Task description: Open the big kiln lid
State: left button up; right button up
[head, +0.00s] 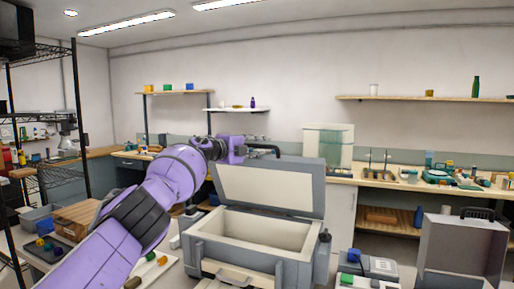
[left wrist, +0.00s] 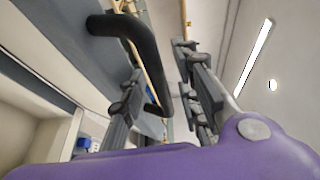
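The big kiln (head: 255,250) is a grey box with a cream inside, in the middle of the head view. Its lid (head: 265,187) stands raised and tilted back, with the cream inner face showing. The black lid handle (head: 268,147) is at the lid's top edge; it also shows large in the left wrist view (left wrist: 150,60). My left gripper (head: 250,147) is at this handle. In the left wrist view its fingers (left wrist: 160,95) are apart, with part of the handle between them; no firm grip shows. My right gripper is out of view.
A grey case with a raised panel (head: 465,245) stands at right. A small grey device (head: 375,265) is beside the kiln. A pale greenish box (head: 328,145) stands on the bench behind the lid. A black wire rack (head: 75,90) is at left.

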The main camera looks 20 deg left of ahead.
pick_arm(q)
jog(key=shift+a, duration=0.15)
jog(key=shift+s+a, duration=0.5)
jog(key=shift+s, duration=0.1)
jog(key=shift+s+a, duration=0.1)
jog(key=shift+s, duration=0.6)
jog(key=v, duration=0.9)
jog(key=shift+s, duration=0.1)
